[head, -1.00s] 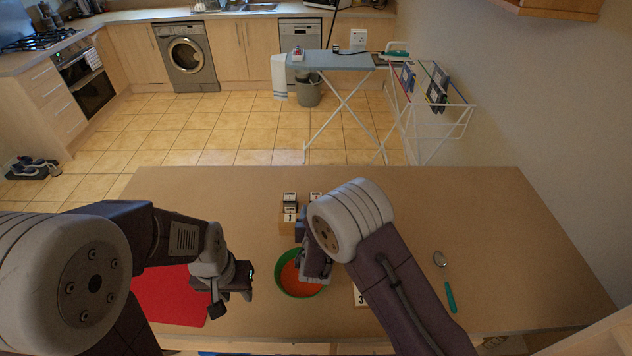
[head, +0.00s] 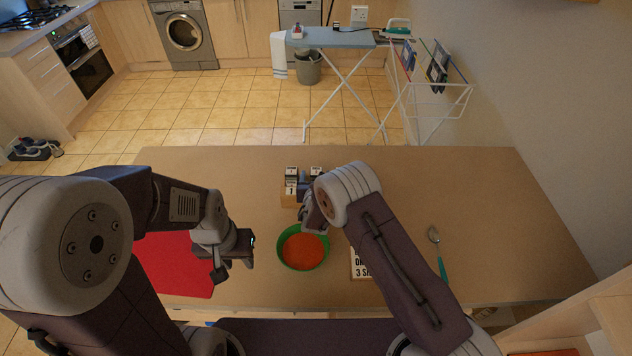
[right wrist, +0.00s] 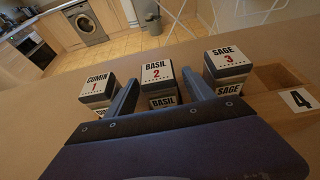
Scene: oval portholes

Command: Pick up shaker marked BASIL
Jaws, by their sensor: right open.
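The shaker marked BASIL (right wrist: 157,76), with a 2 on its white top, stands upright in the right wrist view between shakers marked CUMIN (right wrist: 97,84) and SAGE (right wrist: 227,62). My right gripper (right wrist: 160,80) is open, one finger on each side of BASIL in that view. No grip on it shows. I cannot read the shaker names there. My left gripper (head: 243,245) is over the table beside the red mat; its jaw opening is unclear.
A green bowl (head: 283,260) with orange contents (head: 304,251) stands in front of the rack. A red mat (head: 175,268) lies left. The table's right side is mostly clear.

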